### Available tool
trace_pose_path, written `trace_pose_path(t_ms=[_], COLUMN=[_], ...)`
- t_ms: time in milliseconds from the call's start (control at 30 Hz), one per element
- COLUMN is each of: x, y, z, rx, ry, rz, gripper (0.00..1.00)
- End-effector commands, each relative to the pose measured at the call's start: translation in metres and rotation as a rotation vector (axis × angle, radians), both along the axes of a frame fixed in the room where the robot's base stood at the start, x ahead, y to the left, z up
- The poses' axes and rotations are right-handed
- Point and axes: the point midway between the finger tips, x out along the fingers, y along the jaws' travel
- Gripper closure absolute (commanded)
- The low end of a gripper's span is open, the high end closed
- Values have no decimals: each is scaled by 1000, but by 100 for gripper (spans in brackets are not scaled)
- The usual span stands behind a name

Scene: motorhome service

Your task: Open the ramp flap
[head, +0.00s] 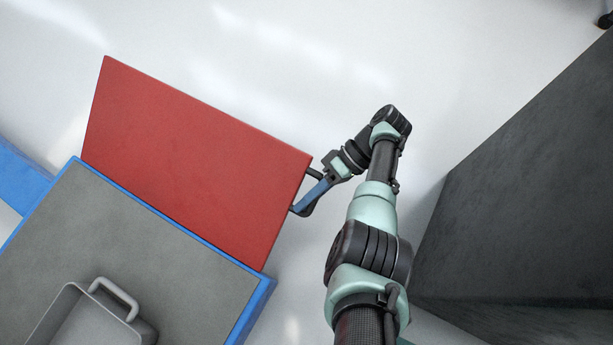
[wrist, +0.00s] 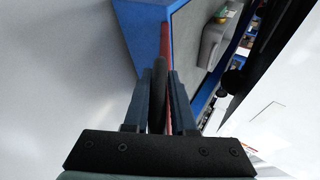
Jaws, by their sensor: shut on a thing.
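The red ramp flap (head: 195,160) shows its broad face in the head view, along the upper-right edge of a blue-edged grey unit. Its exact tilt is hard to tell. In the wrist view it shows as a thin red strip (wrist: 166,38). A dark handle (wrist: 157,95) runs between the two blue fingers of my gripper (wrist: 161,72). In the head view my gripper (head: 306,201) is at the flap's right edge, shut on that handle. The fingers cover part of the handle.
The grey top of the blue-edged unit (head: 100,225) carries a grey bin with a handle (head: 85,318) at lower left. A large dark block (head: 530,180) stands on the right, beyond my arm. The pale floor (head: 290,60) is clear above the flap.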

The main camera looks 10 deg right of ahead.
Motion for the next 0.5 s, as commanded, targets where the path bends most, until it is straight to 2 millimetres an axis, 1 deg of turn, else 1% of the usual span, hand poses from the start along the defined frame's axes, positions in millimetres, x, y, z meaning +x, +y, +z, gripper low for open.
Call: trace_pose_path(t_ms=[33, 300, 500], x=[2, 4, 6], y=[-4, -6, -6], z=[-12, -22, -26], rx=[-6, 30, 54], ry=[7, 64, 91], rz=[-3, 1, 1], gripper=[100, 100, 100])
